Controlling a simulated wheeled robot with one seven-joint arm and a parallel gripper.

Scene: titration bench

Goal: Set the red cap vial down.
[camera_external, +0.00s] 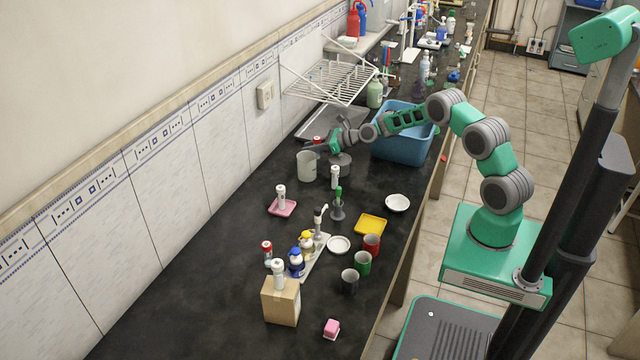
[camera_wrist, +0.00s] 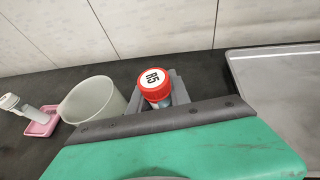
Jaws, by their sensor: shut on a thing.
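The red cap vial (camera_wrist: 154,84) is upright in the wrist view, with "R5" on a white disc on its red cap. My gripper (camera_wrist: 160,100) is shut on it, with the grey jaws around its body. In the external view the red cap (camera_external: 317,140) shows at the end of my arm, over the far left part of the bench near the wall. The vial's lower part is hidden, so I cannot tell whether it touches the bench.
A pale beaker (camera_external: 307,167) stands close beside my gripper. A grey tray (camera_external: 312,119) lies behind it, below a white wire rack (camera_external: 335,82). A blue basin (camera_external: 400,150) is to the right. Another red-capped vial (camera_external: 267,252) stands nearer the camera.

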